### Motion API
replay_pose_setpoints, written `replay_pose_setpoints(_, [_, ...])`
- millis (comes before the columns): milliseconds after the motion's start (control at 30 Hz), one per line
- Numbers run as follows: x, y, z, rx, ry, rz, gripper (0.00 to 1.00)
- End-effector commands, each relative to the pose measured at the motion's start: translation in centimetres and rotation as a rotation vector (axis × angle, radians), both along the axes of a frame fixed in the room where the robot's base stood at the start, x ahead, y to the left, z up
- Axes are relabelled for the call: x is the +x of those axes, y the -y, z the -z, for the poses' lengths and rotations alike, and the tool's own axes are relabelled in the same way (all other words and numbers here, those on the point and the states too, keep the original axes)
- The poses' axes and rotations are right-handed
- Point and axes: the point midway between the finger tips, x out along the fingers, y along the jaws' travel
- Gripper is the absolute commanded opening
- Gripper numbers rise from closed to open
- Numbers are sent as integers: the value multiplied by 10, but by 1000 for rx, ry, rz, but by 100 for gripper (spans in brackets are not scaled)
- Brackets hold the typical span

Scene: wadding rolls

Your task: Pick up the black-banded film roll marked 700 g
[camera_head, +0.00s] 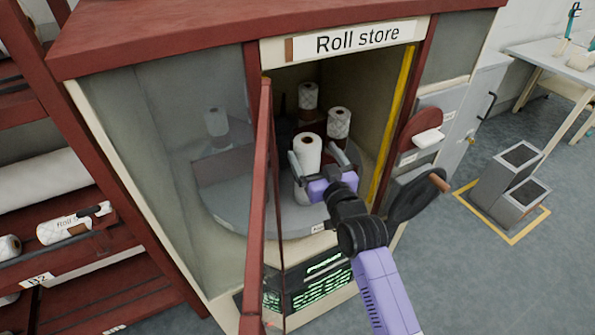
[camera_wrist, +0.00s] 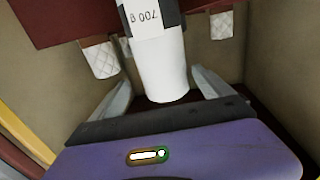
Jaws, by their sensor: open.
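The film roll marked 700 g stands upright on the grey turntable (camera_head: 235,212) inside the roll store. In the wrist view the roll (camera_wrist: 162,66) is white, with an upside-down "700 g" label and a black band at the top edge. A white roll (camera_head: 308,152) shows between my fingers in the head view, its lower part partly hidden by my gripper. My gripper (camera_head: 316,160) is open, with one finger on each side of that roll. In the wrist view my fingers (camera_wrist: 163,95) flank the white roll with visible gaps; contact is not seen.
Quilted rolls stand behind (camera_head: 308,96) and to the right (camera_head: 339,122); another shows through the left pane (camera_head: 216,122). The open red-edged door (camera_head: 257,200) is left of my arm. The yellow-edged frame (camera_head: 396,105) bounds the opening on the right.

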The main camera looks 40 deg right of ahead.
Motion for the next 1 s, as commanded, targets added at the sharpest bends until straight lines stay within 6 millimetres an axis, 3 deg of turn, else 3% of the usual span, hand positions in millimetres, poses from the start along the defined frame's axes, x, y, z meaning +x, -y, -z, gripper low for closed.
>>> replay_pose_setpoints(500, [56, 17, 1, -2, 0, -1, 90])
replay_pose_setpoints(800, [59, 19, 2, 0, 1, -1, 90])
replay_pose_setpoints(867, [59, 19, 2, 0, 1, -1, 82])
replay_pose_setpoints(1000, [59, 19, 2, 0, 1, -1, 55])
